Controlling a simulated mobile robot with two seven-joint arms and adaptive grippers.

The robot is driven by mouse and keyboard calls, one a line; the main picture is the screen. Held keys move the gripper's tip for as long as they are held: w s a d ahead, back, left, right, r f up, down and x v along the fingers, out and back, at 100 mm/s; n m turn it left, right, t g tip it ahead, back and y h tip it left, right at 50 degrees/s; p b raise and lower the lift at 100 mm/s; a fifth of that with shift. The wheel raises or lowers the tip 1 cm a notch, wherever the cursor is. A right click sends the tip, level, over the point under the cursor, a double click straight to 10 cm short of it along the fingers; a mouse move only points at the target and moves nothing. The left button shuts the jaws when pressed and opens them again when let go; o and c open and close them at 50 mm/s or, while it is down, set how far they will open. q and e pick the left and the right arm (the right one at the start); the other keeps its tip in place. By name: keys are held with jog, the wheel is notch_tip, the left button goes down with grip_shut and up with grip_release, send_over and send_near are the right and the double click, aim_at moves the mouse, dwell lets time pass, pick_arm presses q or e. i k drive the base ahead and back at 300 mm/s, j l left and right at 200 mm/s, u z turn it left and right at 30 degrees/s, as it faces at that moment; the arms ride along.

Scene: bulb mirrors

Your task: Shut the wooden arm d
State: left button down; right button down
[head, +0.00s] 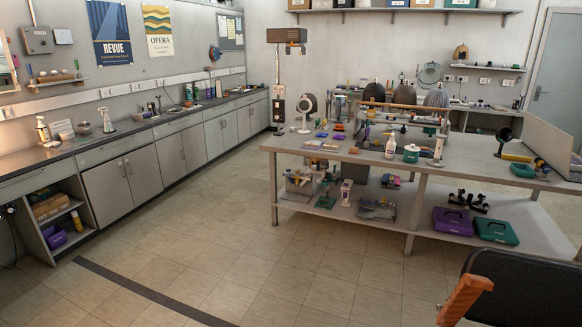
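An orange-brown wooden arm (466,299) shows at the bottom right of the head view. It stands tilted, its upper end leaning to the right, beside a black chair-like back (525,287). Its lower end and whatever it joins are cut off by the bottom edge, so I cannot tell how it is hinged. Neither of my grippers is in view.
A grey workbench (350,160) with a lower shelf stands in the middle, loaded with tools and bottles. A long counter (100,140) runs along the left wall. The tiled floor (220,235) between is clear.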

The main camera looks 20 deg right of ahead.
aim_at(460, 306)
jog(key=i+j+z, duration=0.1)
jog(key=z, duration=0.35)
jog(key=i+j+z, duration=0.15)
jog(key=z, duration=0.25)
jog(key=i+j+z, duration=0.15)
jog(key=z, duration=0.3)
jog(key=j+z, duration=0.2)
jog(key=z, duration=0.2)
jog(key=i+j+z, duration=0.1)
jog(key=j+z, duration=0.15)
jog(key=z, duration=0.2)
jog(key=j+z, duration=0.25)
jog(key=z, duration=0.15)
